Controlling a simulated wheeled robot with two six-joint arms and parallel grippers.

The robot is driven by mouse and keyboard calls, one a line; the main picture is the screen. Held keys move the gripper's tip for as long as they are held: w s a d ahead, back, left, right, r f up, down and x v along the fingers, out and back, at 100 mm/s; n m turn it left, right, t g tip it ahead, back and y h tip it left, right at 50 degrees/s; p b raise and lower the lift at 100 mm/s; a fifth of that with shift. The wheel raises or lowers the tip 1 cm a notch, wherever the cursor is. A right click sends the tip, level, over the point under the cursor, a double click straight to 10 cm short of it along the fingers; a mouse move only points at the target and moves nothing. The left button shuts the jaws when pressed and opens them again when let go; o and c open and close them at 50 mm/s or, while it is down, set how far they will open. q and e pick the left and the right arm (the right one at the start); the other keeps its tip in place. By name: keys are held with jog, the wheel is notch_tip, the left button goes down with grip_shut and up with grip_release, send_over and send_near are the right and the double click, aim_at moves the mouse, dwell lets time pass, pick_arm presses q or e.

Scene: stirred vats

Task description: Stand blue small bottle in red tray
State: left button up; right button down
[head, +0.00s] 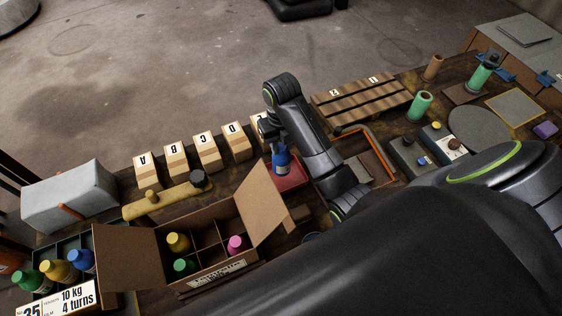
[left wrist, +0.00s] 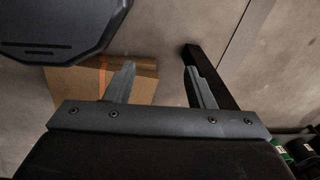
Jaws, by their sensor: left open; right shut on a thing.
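The blue small bottle (head: 282,161) is upright, with its upper part at my right gripper (head: 270,130), which is shut on it. The bottle is over the red tray (head: 294,179). I cannot tell whether its base touches the tray floor. My arm and the open box flap hide parts of the tray. My left gripper (left wrist: 160,74) shows only in the left wrist view; its fingers are apart with nothing between them.
An open cardboard box (head: 205,262) with dividers holds several bottles in front of the tray. Lettered blocks (head: 207,150) stand in a row behind. A wooden slatted rack (head: 362,98) and an orange-edged tray (head: 372,158) lie to the right.

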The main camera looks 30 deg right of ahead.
aim_at(281, 155)
notch_tip(281, 155, down, 6)
jog(key=shift+w+r+p, duration=0.15)
jog(key=shift+r+p, duration=0.1)
jog(key=shift+p, duration=0.05)
jog(key=shift+f, duration=0.3)
pick_arm(q)
jog(key=shift+w+f, duration=0.2)
jog(key=shift+w, duration=0.9)
pick_arm(e)
jog(key=shift+w, duration=0.1)
jog(key=shift+f, duration=0.1)
jog(key=shift+f, duration=0.15)
pick_arm(q)
jog(key=shift+s+f, duration=0.15)
jog(key=shift+s, duration=0.1)
pick_arm(e)
jog(key=c, duration=1.1)
grip_release()
